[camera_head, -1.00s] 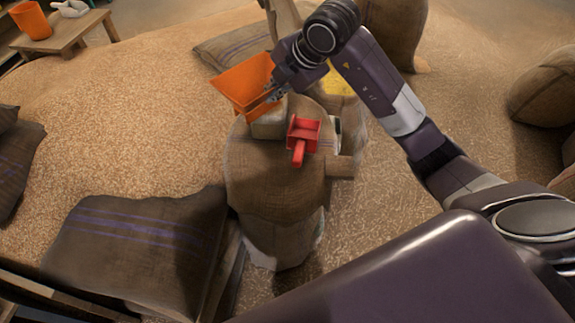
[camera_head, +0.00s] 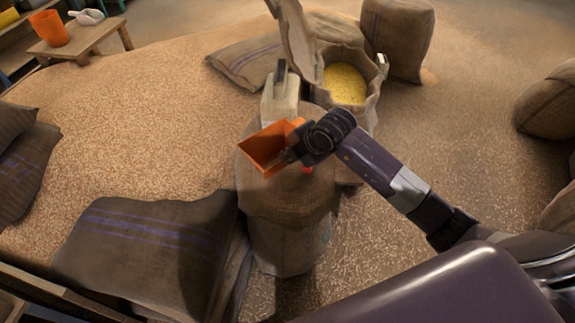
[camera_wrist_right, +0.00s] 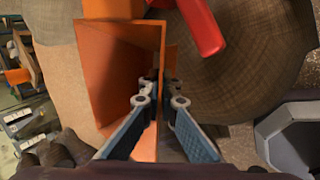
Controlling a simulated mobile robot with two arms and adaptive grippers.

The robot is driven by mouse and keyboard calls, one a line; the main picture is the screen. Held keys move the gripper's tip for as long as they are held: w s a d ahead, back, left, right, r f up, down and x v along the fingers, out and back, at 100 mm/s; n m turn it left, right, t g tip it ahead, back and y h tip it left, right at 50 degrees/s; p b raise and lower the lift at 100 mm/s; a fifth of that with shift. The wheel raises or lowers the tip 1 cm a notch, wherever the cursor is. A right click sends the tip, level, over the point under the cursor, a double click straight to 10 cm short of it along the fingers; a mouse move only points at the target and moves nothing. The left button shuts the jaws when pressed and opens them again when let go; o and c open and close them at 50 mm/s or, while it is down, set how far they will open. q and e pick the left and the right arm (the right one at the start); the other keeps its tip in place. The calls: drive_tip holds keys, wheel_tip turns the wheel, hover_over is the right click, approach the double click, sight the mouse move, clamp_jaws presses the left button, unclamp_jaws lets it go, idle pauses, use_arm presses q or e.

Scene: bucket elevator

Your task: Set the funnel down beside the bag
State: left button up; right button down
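The orange square funnel (camera_head: 262,150) is in my right gripper (camera_head: 291,155), above or in front of the top of a closed, upright burlap sack (camera_head: 285,205). In the right wrist view the fingertips (camera_wrist_right: 160,88) are close together on the funnel's wall (camera_wrist_right: 112,75). I cannot tell whether the funnel touches the sack. An open bag of yellow grain (camera_head: 348,85) stands behind the closed sack. My left gripper is out of view.
A red scoop is mostly hidden behind my gripper; its handle shows in the wrist view (camera_wrist_right: 202,25). A beige block-like device (camera_head: 280,100) stands behind the sack. A flat sack (camera_head: 150,240) lies front left. Grain-covered floor (camera_head: 130,140) is open at left.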

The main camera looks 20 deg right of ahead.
drive_tip(key=shift+f, duration=2.25)
drive_tip(key=shift+f, duration=0.2)
drive_tip(key=c, duration=2.2)
unclamp_jaws()
drive_tip(key=shift+o, duration=0.2)
drive_tip(key=shift+r, duration=0.15)
drive_tip(key=shift+s+r, duration=0.1)
drive_tip(key=shift+r, duration=0.1)
drive_tip(key=v, duration=1.1)
drive_tip(key=shift+s+r, duration=0.25)
drive_tip(key=shift+r, duration=0.05)
drive_tip(key=shift+d, duration=0.1)
